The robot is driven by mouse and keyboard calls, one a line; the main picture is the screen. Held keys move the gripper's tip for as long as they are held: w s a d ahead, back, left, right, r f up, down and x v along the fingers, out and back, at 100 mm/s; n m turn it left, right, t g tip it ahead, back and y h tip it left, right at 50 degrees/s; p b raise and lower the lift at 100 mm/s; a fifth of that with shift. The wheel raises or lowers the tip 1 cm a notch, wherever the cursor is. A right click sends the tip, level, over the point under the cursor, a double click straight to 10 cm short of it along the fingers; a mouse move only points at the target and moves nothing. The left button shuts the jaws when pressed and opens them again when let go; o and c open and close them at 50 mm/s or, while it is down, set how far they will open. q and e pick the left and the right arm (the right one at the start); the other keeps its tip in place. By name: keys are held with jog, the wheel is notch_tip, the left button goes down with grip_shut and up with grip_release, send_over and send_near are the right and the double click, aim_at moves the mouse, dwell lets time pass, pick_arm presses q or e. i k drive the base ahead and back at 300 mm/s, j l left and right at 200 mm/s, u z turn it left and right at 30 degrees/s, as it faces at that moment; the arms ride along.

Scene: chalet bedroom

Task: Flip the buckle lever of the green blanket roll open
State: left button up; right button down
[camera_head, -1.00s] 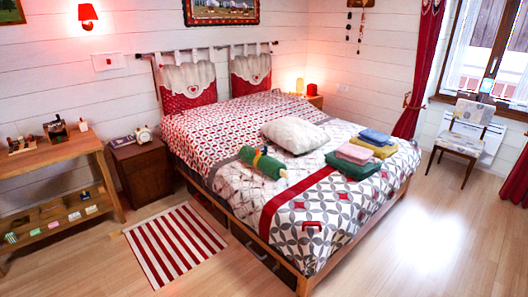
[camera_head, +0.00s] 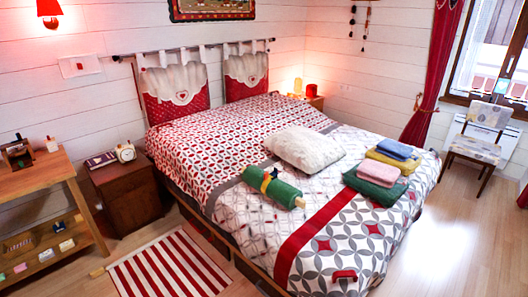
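The green blanket roll (camera_head: 284,192) lies on the bed, left of the white pillow. A yellow strap (camera_head: 267,181) goes around it near its left part, with a small dark part that may be the buckle. The lever is too small to make out. Neither of my grippers is in the head view.
The bed (camera_head: 345,240) carries a white fluffy pillow (camera_head: 304,149), folded green, pink, yellow and blue cloths (camera_head: 376,179), and a small red item (camera_head: 344,274). A wooden shelf table (camera_head: 35,178) and nightstand (camera_head: 128,190) stand at left. A striped rug (camera_head: 170,265) lies beside the bed.

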aim_at(275, 173)
jog(key=i+j, duration=0.25)
jog(key=i, duration=0.25)
jog(key=i+j, duration=0.25)
jog(key=i, duration=0.2)
jog(key=i+j, duration=0.2)
jog(key=i, duration=0.3)
jog(key=i+j, duration=0.25)
jog(key=i, duration=0.2)
jog(key=i+j, duration=0.25)
jog(key=i, duration=0.25)
jog(key=j+u, duration=0.05)
